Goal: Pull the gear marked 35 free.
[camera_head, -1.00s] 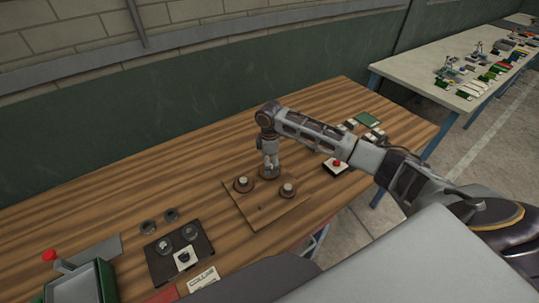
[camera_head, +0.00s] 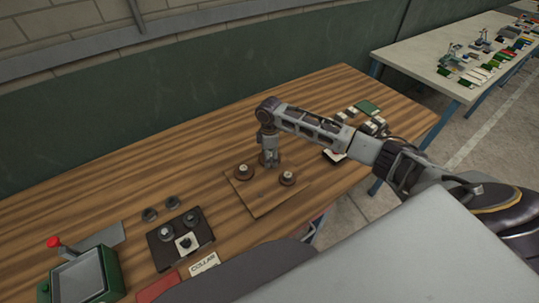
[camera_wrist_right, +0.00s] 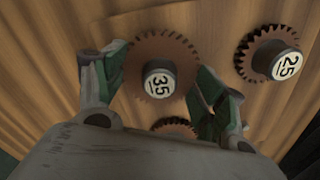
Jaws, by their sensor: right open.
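The gear marked 35 (camera_wrist_right: 150,52) is a brown toothed wheel with a pale numbered hub, seen in the right wrist view. My right gripper (camera_wrist_right: 160,88) is open, its two fingers on either side of this gear's hub; I cannot tell whether they touch it. In the head view my right gripper (camera_head: 269,163) points down at the back of a wooden board (camera_head: 262,205) and mostly hides the gear there. A gear marked 25 (camera_wrist_right: 260,47) sits apart to the right in the wrist view. A third gear (camera_wrist_right: 177,124) is partly hidden by my gripper. My left gripper is out of view.
Two other gears, a left one (camera_head: 244,174) and a right one (camera_head: 288,178), stand close to my gripper on the board. A dark tray (camera_head: 165,257) with round parts and a green box (camera_head: 108,276) are at left. Bare wooden table (camera_head: 120,185) lies behind.

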